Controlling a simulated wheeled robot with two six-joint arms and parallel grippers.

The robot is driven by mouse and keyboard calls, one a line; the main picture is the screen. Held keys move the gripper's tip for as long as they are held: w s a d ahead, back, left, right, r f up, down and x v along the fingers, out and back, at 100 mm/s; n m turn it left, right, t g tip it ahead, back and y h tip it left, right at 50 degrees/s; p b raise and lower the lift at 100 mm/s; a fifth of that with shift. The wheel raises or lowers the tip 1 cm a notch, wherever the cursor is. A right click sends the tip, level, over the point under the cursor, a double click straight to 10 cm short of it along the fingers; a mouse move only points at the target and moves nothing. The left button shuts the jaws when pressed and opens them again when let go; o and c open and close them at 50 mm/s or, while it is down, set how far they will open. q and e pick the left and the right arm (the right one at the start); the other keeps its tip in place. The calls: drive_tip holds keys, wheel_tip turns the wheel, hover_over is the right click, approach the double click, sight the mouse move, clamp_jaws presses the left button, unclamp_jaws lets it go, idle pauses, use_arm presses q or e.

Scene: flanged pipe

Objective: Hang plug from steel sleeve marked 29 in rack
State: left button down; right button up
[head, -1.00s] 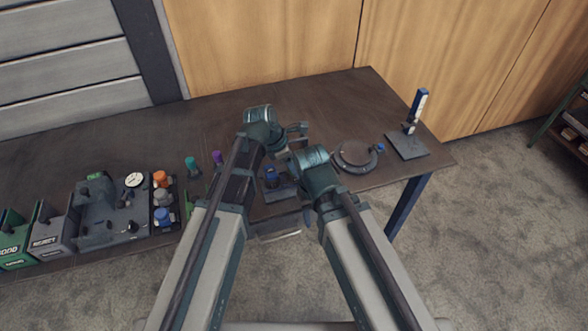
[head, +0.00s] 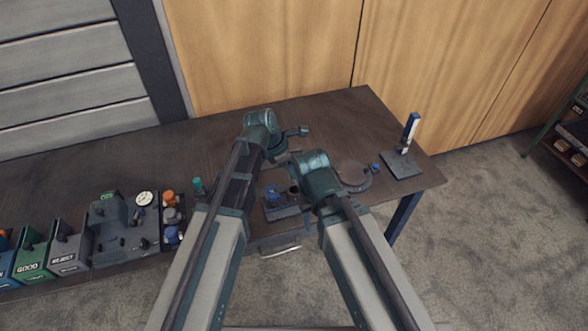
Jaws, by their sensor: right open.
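My right gripper (head: 295,188) is open, small and dark below its teal wrist, partly hidden by my arm. A teal-topped plug (head: 198,186) stands on the table just left of my left arm. A holder with orange, grey and blue pieces (head: 171,214) is to its left; I cannot tell whether it is the rack. A dark grey stand with a blue part (head: 272,193) lies between my arms. I cannot make out a sleeve or the number 29.
The green GOOD bin (head: 33,260), grey REJECT bin (head: 69,252) and a grey fixture with a white dial (head: 112,232) line the left front. A round flange-like ring (head: 366,184) and an upright blue-white post on a base (head: 404,168) stand right. The table's back (head: 335,108) is clear.

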use_arm(q)
drive_tip(key=shift+r+p, duration=0.4)
drive_tip(key=shift+r, duration=0.4)
use_arm(e)
drive_tip(key=shift+r, duration=0.85)
use_arm(q)
wheel_tip(320, 180, up, 8)
drive_tip(key=p, duration=0.7)
drive_tip(key=shift+f, duration=0.3)
use_arm(e)
wheel_tip(320, 180, up, 7)
drive_tip(key=shift+r, duration=0.2)
use_arm(q)
drive_tip(key=shift+f, duration=0.1)
use_arm(e)
drive_tip(key=shift+f, duration=0.15)
